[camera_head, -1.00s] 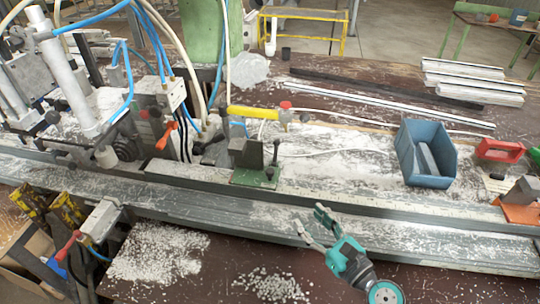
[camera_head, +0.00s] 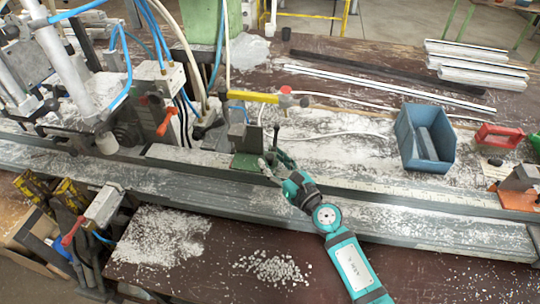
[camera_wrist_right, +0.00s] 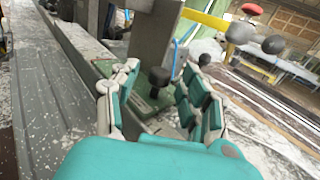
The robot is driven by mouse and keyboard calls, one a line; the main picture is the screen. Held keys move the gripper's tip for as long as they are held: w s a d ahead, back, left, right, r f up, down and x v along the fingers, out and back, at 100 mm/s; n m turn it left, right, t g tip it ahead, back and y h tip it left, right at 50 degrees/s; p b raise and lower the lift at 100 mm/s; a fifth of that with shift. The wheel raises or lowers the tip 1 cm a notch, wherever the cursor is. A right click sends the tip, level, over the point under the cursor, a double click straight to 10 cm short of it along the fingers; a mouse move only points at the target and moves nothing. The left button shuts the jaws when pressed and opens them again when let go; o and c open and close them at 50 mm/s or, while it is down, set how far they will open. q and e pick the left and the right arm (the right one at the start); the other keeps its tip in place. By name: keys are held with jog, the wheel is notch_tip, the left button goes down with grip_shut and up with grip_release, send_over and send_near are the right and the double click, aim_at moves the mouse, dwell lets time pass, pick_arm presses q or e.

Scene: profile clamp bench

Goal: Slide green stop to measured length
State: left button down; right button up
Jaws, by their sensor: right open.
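The green stop (camera_head: 245,161) sits on the long grey rail, left of the middle in the head view. It has a green base, a grey upright plate and a dark lever with a knob. My right gripper (camera_head: 271,163) is at its right front side, open. The scale strip (camera_head: 400,190) runs along the rail to the right. My left gripper is not in view.
A blue bin (camera_head: 408,145) and a red box (camera_head: 498,136) stand behind the rail at right. A yellow bar (camera_head: 252,96) with a red knob is behind the stop. Clamps and hoses crowd the left.

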jog(key=shift+x, duration=0.95)
jog(key=shift+w+f, duration=0.1)
jog(key=shift+w, duration=0.05)
grip_shut()
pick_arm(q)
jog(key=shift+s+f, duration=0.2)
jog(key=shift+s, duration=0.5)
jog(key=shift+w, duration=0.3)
pick_arm(e)
jog(key=shift+w+f, duration=0.1)
jog(key=shift+f, duration=0.1)
